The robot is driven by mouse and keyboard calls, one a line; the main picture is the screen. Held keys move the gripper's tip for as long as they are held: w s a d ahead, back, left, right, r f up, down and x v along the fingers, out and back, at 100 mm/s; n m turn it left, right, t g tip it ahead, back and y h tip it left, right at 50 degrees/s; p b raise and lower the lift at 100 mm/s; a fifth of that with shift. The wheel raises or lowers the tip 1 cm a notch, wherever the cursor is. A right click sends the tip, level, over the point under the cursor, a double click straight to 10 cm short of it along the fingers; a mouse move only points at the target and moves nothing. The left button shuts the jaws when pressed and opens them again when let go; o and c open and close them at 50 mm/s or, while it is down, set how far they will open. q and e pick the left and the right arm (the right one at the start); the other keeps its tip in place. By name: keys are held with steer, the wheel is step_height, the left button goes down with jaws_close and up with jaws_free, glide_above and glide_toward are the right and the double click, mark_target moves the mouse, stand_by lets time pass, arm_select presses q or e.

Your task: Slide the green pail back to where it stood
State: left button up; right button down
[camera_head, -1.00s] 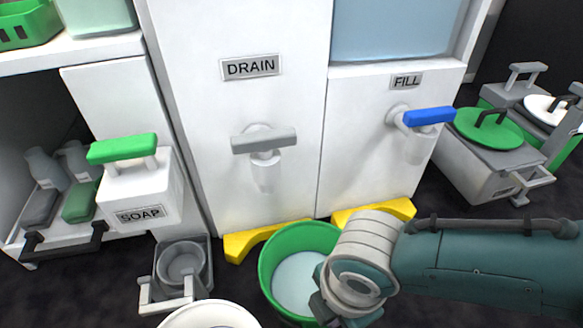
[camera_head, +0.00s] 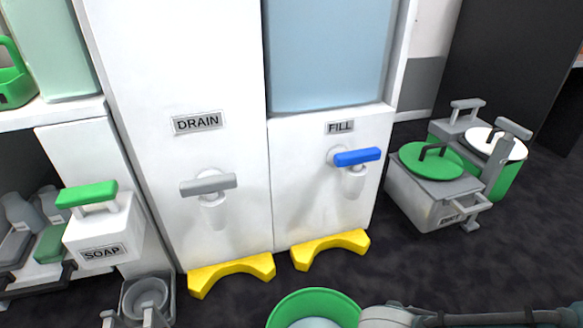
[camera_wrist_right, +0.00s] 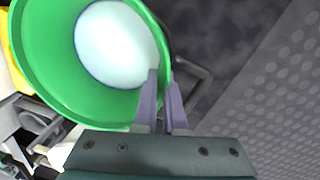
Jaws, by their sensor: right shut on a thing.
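The green pail (camera_head: 290,303) stands on the dark floor at the bottom edge of the head view, partly cut off, with pale liquid inside. It stands in front of two yellow curved floor brackets, the left one (camera_head: 228,272) under DRAIN and the right one (camera_head: 332,247) under FILL, with dark floor between. In the right wrist view the pail (camera_wrist_right: 50,85) fills the upper left. My right gripper (camera_wrist_right: 163,85) is shut on its rim, one finger inside and one outside. My right arm enters the head view from the lower right. My left gripper is in neither current view.
The white cabinet (camera_head: 210,100) with a grey DRAIN tap (camera_head: 208,184) and blue FILL tap (camera_head: 357,157) stands behind. A soap dispenser (camera_head: 98,225) and a grey cup holder (camera_head: 147,298) are at left. A grey box with a green lid (camera_head: 430,162) is at right. Dark floor between is clear.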

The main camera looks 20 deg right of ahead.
arm_select(q)
steer(key=shift+s+d+r, duration=0.2)
steer(key=shift+s, duration=0.3)
arm_select(e)
steer(key=shift+s+d, duration=0.4)
steer(key=shift+s, duration=0.25)
steer(key=c, duration=0.9)
jaws_free()
arm_select(q)
steer(key=shift+r, duration=0.1)
arm_select(e)
steer(key=shift+r, duration=0.1)
arm_select(q)
step_height(320, 180, up, 9)
steer(key=p, duration=0.9)
arm_select(e)
steer(key=r, duration=0.6)
steer(key=s+r, duration=0.1)
steer(key=r, duration=0.2)
steer(key=shift+d+r, duration=0.1)
steer(key=shift+r, duration=0.3)
